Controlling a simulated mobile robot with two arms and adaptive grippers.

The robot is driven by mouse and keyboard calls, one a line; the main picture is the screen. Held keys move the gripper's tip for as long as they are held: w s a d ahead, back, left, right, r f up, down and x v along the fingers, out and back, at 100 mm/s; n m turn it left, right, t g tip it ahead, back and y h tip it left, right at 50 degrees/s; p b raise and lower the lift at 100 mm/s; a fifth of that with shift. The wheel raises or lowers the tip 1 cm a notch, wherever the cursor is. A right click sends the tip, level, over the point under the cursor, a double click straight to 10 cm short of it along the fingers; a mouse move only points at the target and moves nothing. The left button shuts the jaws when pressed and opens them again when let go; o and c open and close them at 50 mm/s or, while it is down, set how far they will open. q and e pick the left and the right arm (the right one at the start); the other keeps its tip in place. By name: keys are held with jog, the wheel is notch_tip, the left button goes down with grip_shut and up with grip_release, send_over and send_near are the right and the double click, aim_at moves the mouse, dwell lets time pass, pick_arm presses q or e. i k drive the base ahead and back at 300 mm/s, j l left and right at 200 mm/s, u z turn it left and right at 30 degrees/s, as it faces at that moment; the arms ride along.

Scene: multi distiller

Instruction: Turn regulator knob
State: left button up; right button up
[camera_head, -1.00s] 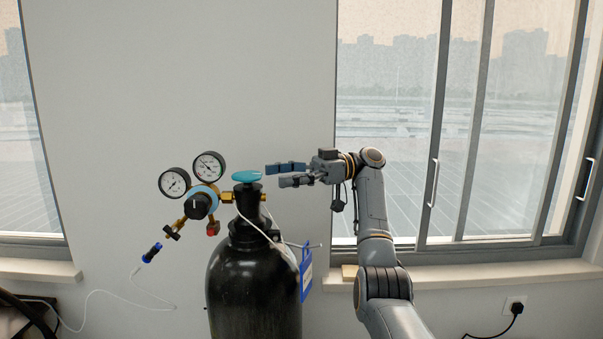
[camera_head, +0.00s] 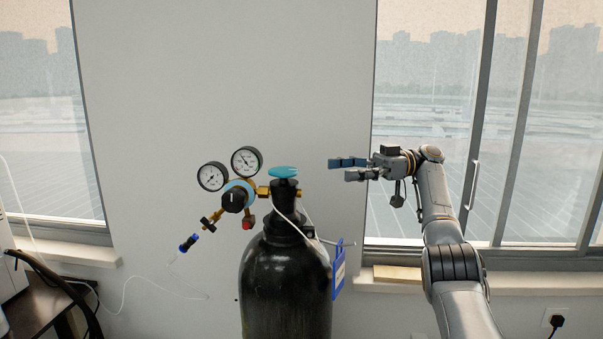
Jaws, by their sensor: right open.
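The black regulator knob (camera_head: 235,199) sits on the brass regulator, ringed by a light blue face, at the left of the black gas cylinder (camera_head: 286,285). Two round pressure gauges, one at the left (camera_head: 212,177) and one higher (camera_head: 247,161), stand above it. A turquoise valve handwheel (camera_head: 284,172) tops the cylinder. My right gripper (camera_head: 347,168) is open and empty, with its fingers pointing left. It is right of the handwheel and apart from it, and farther from the knob. My left gripper is not in view.
A blue tag (camera_head: 339,275) hangs at the cylinder's right side. A thin white tube (camera_head: 130,278) runs left from near the blue fitting (camera_head: 188,243). A dark table (camera_head: 45,305) stands at the lower left. Windows and a sill (camera_head: 500,283) are behind my right arm.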

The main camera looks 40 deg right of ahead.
aim_at(232, 201)
jog(key=k, duration=1)
